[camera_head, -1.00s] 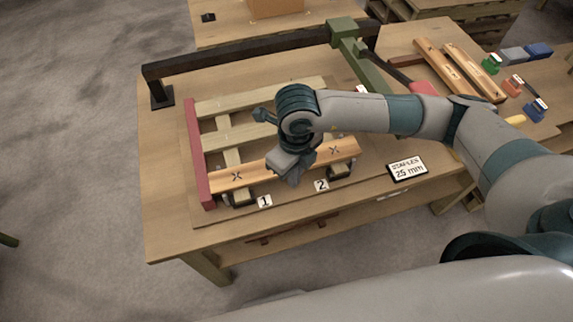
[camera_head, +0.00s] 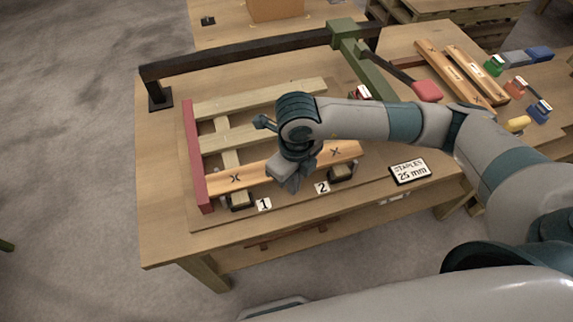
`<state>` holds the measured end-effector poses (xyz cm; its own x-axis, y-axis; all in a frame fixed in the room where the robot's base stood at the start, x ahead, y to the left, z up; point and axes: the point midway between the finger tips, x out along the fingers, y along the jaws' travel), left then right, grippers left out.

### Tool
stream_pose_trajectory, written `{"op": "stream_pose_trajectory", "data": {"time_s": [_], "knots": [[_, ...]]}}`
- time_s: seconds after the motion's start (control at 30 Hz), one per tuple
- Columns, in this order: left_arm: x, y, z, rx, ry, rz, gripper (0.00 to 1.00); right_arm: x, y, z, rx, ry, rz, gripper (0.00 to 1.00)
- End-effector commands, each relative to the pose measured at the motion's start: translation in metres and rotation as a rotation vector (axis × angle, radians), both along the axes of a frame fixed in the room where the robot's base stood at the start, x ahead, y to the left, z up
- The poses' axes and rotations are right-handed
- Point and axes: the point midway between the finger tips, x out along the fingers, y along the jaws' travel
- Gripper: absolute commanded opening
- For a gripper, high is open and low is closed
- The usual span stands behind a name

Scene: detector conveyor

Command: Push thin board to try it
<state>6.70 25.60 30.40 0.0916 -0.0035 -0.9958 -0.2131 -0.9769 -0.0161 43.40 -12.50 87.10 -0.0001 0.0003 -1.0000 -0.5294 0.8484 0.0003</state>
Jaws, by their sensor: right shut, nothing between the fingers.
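The thin board (camera_head: 238,178) is a light wooden slat with two dark X marks, lying along the near side of a wooden frame (camera_head: 193,150) with a red left end piece. My right gripper (camera_head: 287,184) points down at the middle of the board, between the X marks. It is shut and holds nothing. It overlaps the board's near edge in view, and I cannot tell whether it touches. My arm hides the board's middle and part of the frame. Blocks sit under the board by labels 1 (camera_head: 264,204) and 2 (camera_head: 322,187). My left gripper is not in view.
A "STAPLES 25 mm" sign (camera_head: 410,171) lies at the right. A black rail (camera_head: 240,59) with a green arm (camera_head: 365,70) spans the back. Loose boards (camera_head: 448,72) and small coloured parts (camera_head: 516,86) lie farther right. The table's front left is clear.

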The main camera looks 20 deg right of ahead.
Motion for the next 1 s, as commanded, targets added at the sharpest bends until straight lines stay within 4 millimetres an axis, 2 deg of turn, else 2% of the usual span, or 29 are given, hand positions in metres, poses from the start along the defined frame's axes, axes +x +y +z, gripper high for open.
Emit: {"op": "stream_pose_trajectory", "data": {"time_s": [1.0], "knots": [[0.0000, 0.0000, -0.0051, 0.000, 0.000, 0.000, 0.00, 0.0088, 0.0004, -0.0003, 0.000, -0.001, 0.000, 0.00]]}}
